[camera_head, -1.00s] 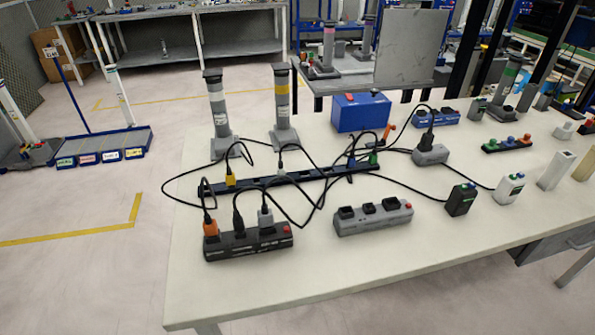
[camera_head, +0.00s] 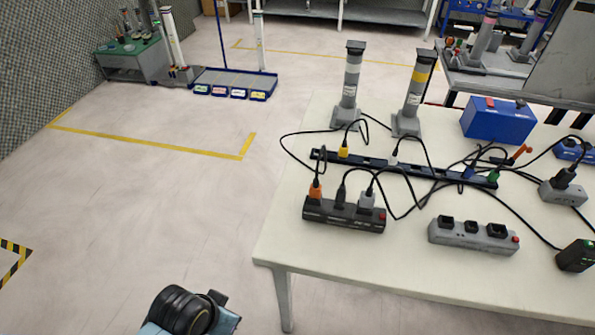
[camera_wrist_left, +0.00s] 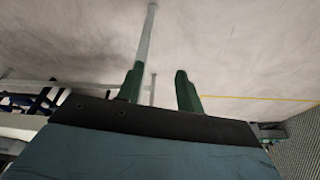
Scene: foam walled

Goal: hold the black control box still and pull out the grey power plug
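A long black box (camera_head: 343,217) with a red button lies near the table's left front edge. Three plugs stand in its top: an orange one at left, a black one in the middle and the grey power plug (camera_head: 366,200) at right. A black cable rises from the grey plug. In the left wrist view my left gripper (camera_wrist_left: 159,72) has its two green fingers apart with nothing between them. It points at the floor, away from the box. In the head view only part of my arm shows at the bottom. My right gripper is not in view.
A grey socket box (camera_head: 473,236) lies right of the black box on the white table (camera_head: 390,270). A dark blue rail (camera_head: 405,168) and tangled cables lie behind. Two grey posts (camera_head: 349,90) stand at the back.

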